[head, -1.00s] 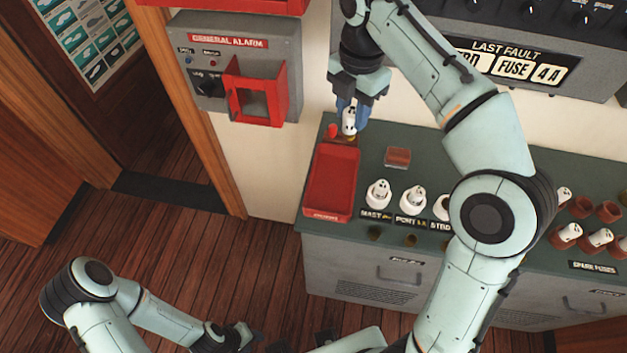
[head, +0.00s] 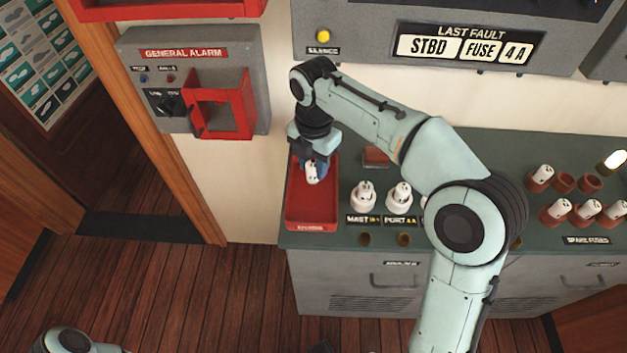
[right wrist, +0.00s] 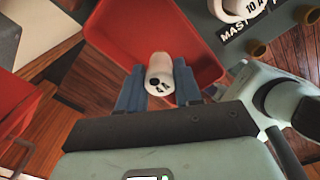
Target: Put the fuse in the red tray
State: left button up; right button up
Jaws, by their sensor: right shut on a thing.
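The fuse (head: 312,173) is a small white cylinder with dark marks. My right gripper (head: 314,166) is shut on it and holds it over the red tray (head: 310,212). In the right wrist view the fuse (right wrist: 159,75) sits between the blue fingers, with the tray (right wrist: 115,30) behind and below it. The fuse appears above the tray floor, but its exact height is hard to tell. The red tray lies on the left end of the green counter. My left gripper is outside the head view; only a part of my left arm shows at the bottom left.
White MAST (head: 363,196) and PORT (head: 399,196) fuses stand right of the tray. A brown-red block (head: 376,157) lies behind them. Spare fuses (head: 556,211) in red-brown holders are at the right. The general alarm box (head: 200,80) hangs on the wall at the left.

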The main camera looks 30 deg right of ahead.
aim_at(314, 178)
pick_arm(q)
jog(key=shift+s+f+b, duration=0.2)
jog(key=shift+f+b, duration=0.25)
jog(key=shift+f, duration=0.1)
pick_arm(e)
jog(key=shift+f, duration=2.4)
jog(key=shift+f, duration=0.1)
jog(key=shift+f, duration=0.1)
jog(key=o, duration=1)
jog(key=shift+o, duration=0.2)
notch_tip(314, 178, up, 12)
jog(key=p, duration=0.3)
jog(key=shift+r, duration=0.25)
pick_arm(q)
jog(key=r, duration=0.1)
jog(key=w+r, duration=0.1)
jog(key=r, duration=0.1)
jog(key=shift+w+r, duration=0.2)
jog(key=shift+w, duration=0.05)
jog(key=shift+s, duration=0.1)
pick_arm(e)
jog(key=shift+f, duration=0.1)
